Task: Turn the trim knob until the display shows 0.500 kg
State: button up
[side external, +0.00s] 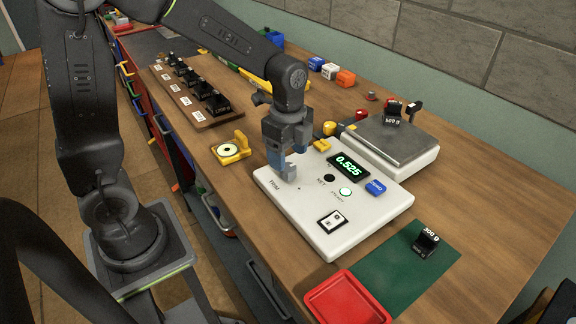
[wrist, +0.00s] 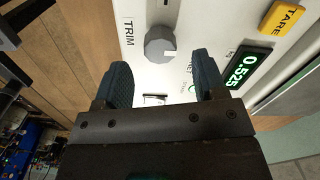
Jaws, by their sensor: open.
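The white scale console (side external: 330,235) has a green display (side external: 348,166) that reads 0.525; it also shows in the wrist view (wrist: 240,68). The grey trim knob (wrist: 160,43), beside the word TRIM, has a pale pointer mark on its right side. My gripper (side external: 285,165) is low over the console's TRIM corner and partly hides the knob in the side view. In the wrist view my gripper (wrist: 163,75) is open, its two dark fingers apart, with the knob beyond the gap between the tips. Whether a finger touches the knob, I cannot tell.
A yellow TARE button (wrist: 284,17) and a blue button (side external: 375,188) sit on the console. The grey weighing pan (side external: 400,145) bears a 500 g weight (side external: 393,119). Another black weight (side external: 426,240) stands on a green mat (side external: 395,275), near a red tray (side external: 346,300).

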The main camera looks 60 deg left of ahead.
aim_at(288, 167)
jog(key=shift+f, duration=2.05)
jog(key=shift+c, duration=0.2)
jog(key=c, duration=0.9)
